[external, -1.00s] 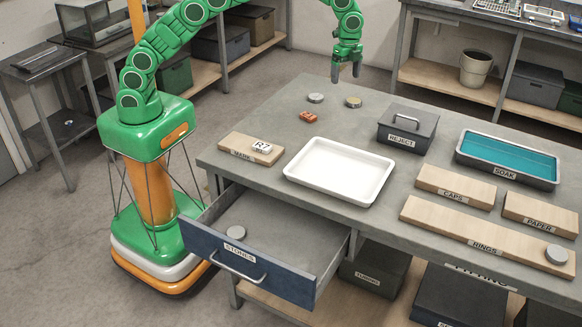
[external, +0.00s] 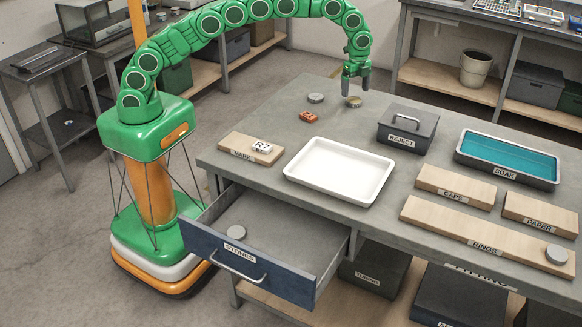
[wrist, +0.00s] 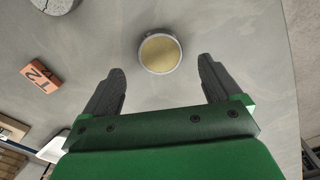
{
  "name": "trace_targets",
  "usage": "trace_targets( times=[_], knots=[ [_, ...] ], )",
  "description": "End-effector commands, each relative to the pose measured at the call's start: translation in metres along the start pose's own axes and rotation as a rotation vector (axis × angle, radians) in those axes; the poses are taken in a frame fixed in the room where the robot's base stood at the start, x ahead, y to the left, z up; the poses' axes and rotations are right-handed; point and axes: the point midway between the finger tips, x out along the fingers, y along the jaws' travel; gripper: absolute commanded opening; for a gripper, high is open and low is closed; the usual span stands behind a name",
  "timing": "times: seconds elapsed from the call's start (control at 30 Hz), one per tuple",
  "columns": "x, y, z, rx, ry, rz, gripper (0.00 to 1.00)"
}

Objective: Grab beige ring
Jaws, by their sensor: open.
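A round grey ring with a beige centre (external: 354,102) lies flat on the grey table near its back edge. In the wrist view the beige ring (wrist: 160,51) sits ahead of the fingertips, roughly midway between them. My gripper (external: 356,88) is open and empty, close above the ring in the external view. Both dark fingers of my gripper (wrist: 162,78) show in the wrist view, apart, with nothing between them. I cannot tell the exact height of the fingertips over the ring.
A plain grey disc (external: 315,98) and an orange tag (external: 308,117) lie left of the beige ring. A white tray (external: 336,196), a lidded REJECT box (external: 408,127) and the teal SOAK tray (external: 507,158) stand further forward. The STORES drawer (external: 241,262) is open with a grey disc inside.

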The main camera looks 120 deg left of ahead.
Motion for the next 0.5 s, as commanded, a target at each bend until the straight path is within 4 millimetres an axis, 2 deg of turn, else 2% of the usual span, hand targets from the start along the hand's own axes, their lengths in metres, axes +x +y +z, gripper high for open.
trace_targets(
  times=[0.3, 0.5],
  knots=[
    [0.041, 0.000, -0.001, -0.002, -0.002, 0.006, 0.92],
    [0.043, -0.001, -0.001, -0.001, 0.000, 0.002, 0.92]
  ],
)
